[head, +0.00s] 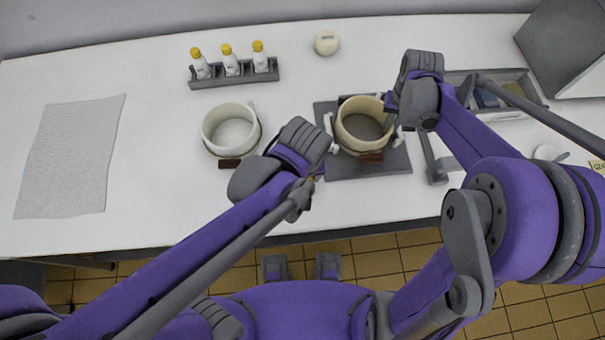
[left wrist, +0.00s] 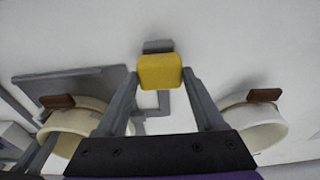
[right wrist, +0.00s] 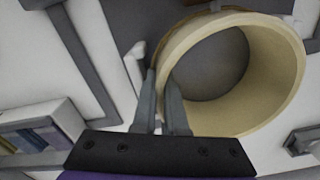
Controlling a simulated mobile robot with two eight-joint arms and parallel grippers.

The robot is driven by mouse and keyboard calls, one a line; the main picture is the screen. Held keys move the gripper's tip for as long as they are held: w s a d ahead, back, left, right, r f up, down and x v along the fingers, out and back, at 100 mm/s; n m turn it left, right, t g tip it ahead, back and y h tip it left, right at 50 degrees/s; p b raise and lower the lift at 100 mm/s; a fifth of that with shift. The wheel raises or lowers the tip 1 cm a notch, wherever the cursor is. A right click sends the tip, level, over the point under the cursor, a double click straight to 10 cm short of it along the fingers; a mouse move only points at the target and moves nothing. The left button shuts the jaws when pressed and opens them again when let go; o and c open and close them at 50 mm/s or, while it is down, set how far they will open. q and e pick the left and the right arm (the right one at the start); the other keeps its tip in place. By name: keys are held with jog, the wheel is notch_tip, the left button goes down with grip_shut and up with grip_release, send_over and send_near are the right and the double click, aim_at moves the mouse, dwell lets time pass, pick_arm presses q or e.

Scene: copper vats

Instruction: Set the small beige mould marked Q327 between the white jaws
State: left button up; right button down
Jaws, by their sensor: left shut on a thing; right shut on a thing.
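The beige mould (head: 365,145), a round open ring with a brown tag, is on the dark grey plate between the white jaws: the left jaw (head: 329,125) and the right jaw, partly hidden by my arm. I cannot read its marking. My right gripper (right wrist: 162,95) is shut on the mould's wall, one finger inside and one outside. The mould fills much of the right wrist view (right wrist: 275,95). My left gripper (left wrist: 158,75) is shut on a yellow block (left wrist: 160,72) joined to a grey part, by the plate's front left corner.
A whiter round mould (head: 231,128) stands left of the plate. Behind it is a grey rack (head: 235,77) of yellow-capped bottles. A round cream thing (head: 327,43) stands at the back. A grey tray (head: 515,85) lies right. A grey mat (head: 70,160) lies at left, with bare table around.

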jog(key=c, duration=0.9)
grip_release()
pick_arm(q)
jog(key=shift+a, duration=0.1)
pick_arm(e)
jog(key=shift+r, duration=0.1)
notch_tip(320, 180, up, 12)
jog(key=shift+a+f, duration=0.1)
